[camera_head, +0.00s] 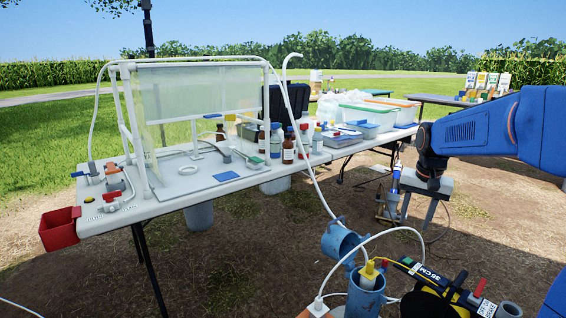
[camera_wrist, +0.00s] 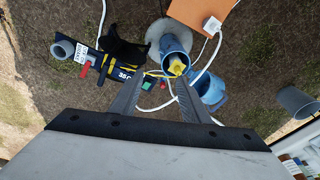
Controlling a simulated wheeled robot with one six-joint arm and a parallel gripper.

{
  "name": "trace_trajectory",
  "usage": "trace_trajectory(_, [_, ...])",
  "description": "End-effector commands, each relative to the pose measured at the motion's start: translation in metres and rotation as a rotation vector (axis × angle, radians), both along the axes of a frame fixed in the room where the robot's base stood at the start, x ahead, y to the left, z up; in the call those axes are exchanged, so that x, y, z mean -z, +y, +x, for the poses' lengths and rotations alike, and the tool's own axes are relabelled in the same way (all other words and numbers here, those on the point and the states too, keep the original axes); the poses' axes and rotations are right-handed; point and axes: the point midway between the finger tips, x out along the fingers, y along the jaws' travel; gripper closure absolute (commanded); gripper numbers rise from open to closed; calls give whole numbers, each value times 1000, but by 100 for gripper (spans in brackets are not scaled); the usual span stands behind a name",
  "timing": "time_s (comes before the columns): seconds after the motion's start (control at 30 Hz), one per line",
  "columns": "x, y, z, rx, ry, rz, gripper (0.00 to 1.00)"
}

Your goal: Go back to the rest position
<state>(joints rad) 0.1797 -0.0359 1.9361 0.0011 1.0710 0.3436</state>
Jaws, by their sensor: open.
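My gripper (camera_head: 417,214) hangs from my blue arm at the right of the head view, pointing down, with its two fingers apart. In the wrist view my gripper (camera_wrist: 158,84) shows both fingers spread with nothing held between them. Below it stands a blue well pipe (camera_head: 365,296) with a yellow-topped fitting (camera_head: 368,274) in its mouth. The pipe (camera_wrist: 174,46) and the yellow fitting (camera_wrist: 177,65) also show beyond the fingertips in the wrist view. The gripper appears clear of them.
A white table (camera_head: 165,205) with a clear screen, bottles and bins stands at left and centre. A red bin (camera_head: 60,229) hangs at its left end. A blue open lid (camera_head: 340,242), white hoses, an orange board (camera_wrist: 200,14) and a black reel (camera_wrist: 125,48) crowd the ground.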

Motion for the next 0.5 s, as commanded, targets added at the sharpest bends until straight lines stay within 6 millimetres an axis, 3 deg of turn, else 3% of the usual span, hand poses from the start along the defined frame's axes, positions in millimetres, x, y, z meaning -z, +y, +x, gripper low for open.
trace_trajectory(0.2, [-14, 29, -65, -100, -47, -21, 58])
trace_trajectory(0.5, [-13, 60, -152, -234, -108, -51, 58])
